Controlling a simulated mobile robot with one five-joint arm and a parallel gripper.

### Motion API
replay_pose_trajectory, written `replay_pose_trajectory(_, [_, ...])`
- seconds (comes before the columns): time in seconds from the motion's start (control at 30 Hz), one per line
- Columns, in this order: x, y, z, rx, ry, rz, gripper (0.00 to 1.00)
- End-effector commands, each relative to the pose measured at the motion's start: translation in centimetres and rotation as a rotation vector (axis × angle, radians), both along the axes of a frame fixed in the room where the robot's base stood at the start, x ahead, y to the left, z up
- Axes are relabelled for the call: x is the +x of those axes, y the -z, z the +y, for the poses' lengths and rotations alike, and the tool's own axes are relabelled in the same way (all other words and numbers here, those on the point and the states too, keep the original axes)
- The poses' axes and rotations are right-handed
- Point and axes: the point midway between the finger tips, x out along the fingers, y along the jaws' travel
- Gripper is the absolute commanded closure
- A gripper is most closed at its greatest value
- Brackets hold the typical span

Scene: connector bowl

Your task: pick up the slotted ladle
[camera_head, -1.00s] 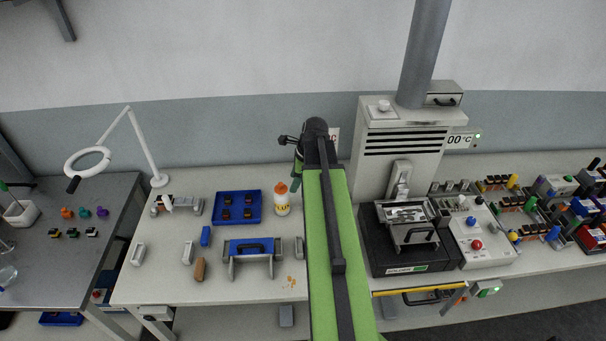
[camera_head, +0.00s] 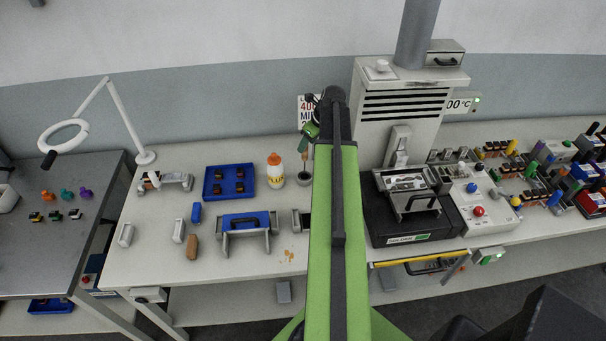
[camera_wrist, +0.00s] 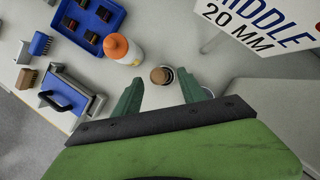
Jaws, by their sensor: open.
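What seems to be the slotted ladle shows in the wrist view as a round brown handle end (camera_wrist: 158,75), seen nearly end-on in a small grey cup (camera_wrist: 170,78). Its slotted bowl is hidden. In the head view a thin brown handle (camera_head: 304,158) rises by the dark cup (camera_head: 309,169), just under my gripper (camera_head: 310,133). In the wrist view my gripper (camera_wrist: 161,80) is open, its two green fingers on either side of the handle end. I cannot tell how far above it they are.
An orange-capped bottle (camera_head: 275,170) stands close left of the cup. A blue tray (camera_head: 229,181) and a blue fixture (camera_head: 246,224) lie further left. A sign (camera_head: 308,112) stands behind. The grey machine (camera_head: 405,110) and black solder unit (camera_head: 410,215) stand right.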

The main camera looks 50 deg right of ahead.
Motion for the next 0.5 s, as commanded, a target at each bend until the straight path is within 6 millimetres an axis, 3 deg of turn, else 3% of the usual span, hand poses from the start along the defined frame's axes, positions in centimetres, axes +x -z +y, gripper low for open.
replay_pose_trajectory(0.03, [0.5, 1.9, 0.0, 0.0, -0.001, 0.0, 0.51])
replay_pose_trajectory(0.33, [1.0, 2.8, 0.0, -0.001, 0.0, 0.0, 0.51])
replay_pose_trajectory(0.5, [1.6, 5.4, 0.0, -0.001, -0.001, 0.0, 0.51])
